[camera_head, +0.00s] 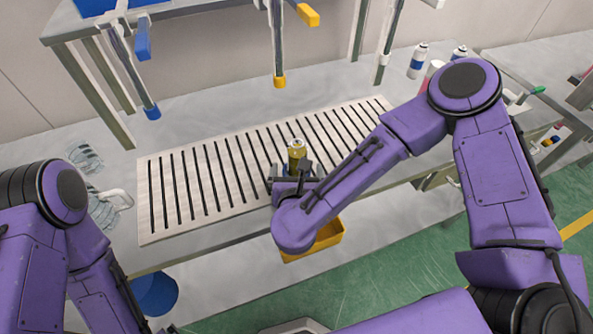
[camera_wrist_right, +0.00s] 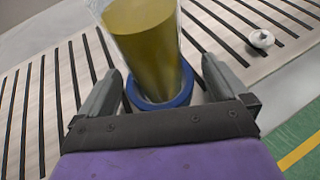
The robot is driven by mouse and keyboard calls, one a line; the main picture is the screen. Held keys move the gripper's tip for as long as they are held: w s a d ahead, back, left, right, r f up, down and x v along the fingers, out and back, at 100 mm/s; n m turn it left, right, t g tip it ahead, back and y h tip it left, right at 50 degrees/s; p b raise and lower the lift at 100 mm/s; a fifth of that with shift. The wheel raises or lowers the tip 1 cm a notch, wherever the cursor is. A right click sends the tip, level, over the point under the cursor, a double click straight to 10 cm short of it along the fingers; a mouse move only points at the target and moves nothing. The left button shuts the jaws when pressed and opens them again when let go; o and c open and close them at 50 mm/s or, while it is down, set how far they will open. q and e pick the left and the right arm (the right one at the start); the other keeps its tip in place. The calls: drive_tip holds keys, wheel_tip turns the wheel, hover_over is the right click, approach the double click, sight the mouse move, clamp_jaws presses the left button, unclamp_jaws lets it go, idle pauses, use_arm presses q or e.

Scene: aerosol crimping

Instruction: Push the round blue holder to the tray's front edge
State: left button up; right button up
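The round blue holder (camera_wrist_right: 186,94) stands on the pale slatted tray (camera_head: 160,226), near its front side. In the head view my right gripper hides the holder. My right gripper (camera_head: 294,172) is low over the tray with one finger on each side of the holder; the fingers are apart (camera_wrist_right: 163,78). Whether either finger touches the ring is unclear. My left arm is at the lower left of the head view, its gripper out of sight.
A small white part (camera_wrist_right: 261,39) lies on the tray beside the holder. Clear glass-like items (camera_head: 85,157) stand left of the tray. White cans (camera_head: 418,60) stand at the back right. A yellow bin (camera_head: 325,237) is below the table's front edge.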

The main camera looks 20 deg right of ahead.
drive_tip(key=shift+s+a+r, duration=0.1)
drive_tip(key=shift+s+a, duration=0.05)
drive_tip(key=shift+s, duration=0.15)
drive_tip(key=b+v, duration=0.2)
drive_tip(key=v, duration=0.7)
drive_tip(key=shift+s+r, duration=0.15)
drive_tip(key=shift+s, duration=0.25)
